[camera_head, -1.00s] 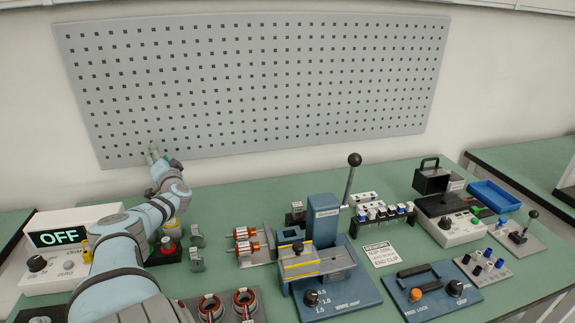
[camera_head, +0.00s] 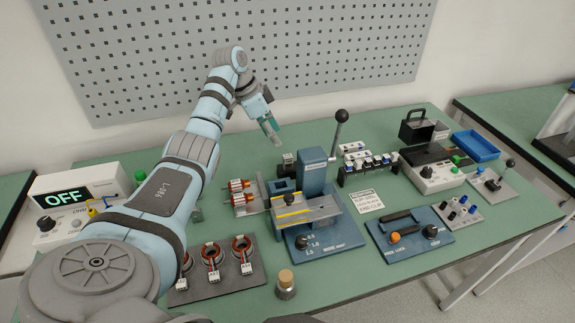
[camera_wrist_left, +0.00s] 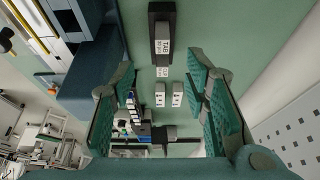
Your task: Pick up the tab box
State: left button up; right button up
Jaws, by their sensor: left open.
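The tab box is a small dark box with a white label reading TAB (camera_wrist_left: 162,40). It lies at the top centre of the left wrist view. In the head view a small dark box (camera_head: 289,162) behind the blue press appears to be the same one. My left gripper (camera_head: 270,130) hangs above the back of the table, behind and left of the press. In the left wrist view its fingers (camera_wrist_left: 160,95) are wide apart with nothing held between them. The tab box is beyond the fingertips, apart from them. My right gripper is not in view.
The blue press (camera_head: 314,176) with its upright black-knobbed lever stands close to the tab box. Two small white labelled blocks (camera_wrist_left: 169,94) lie below the box in the wrist view. Copper rotors (camera_head: 240,190) sit left of the press. The perforated wall panel (camera_head: 300,50) rises behind.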

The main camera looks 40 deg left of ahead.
aim_at(287, 157)
pick_arm(q)
jog(key=b+x, duration=0.1)
jog(key=x, duration=1)
jog(key=shift+w+b, duration=0.1)
jog(key=shift+b, duration=0.3)
grip_shut()
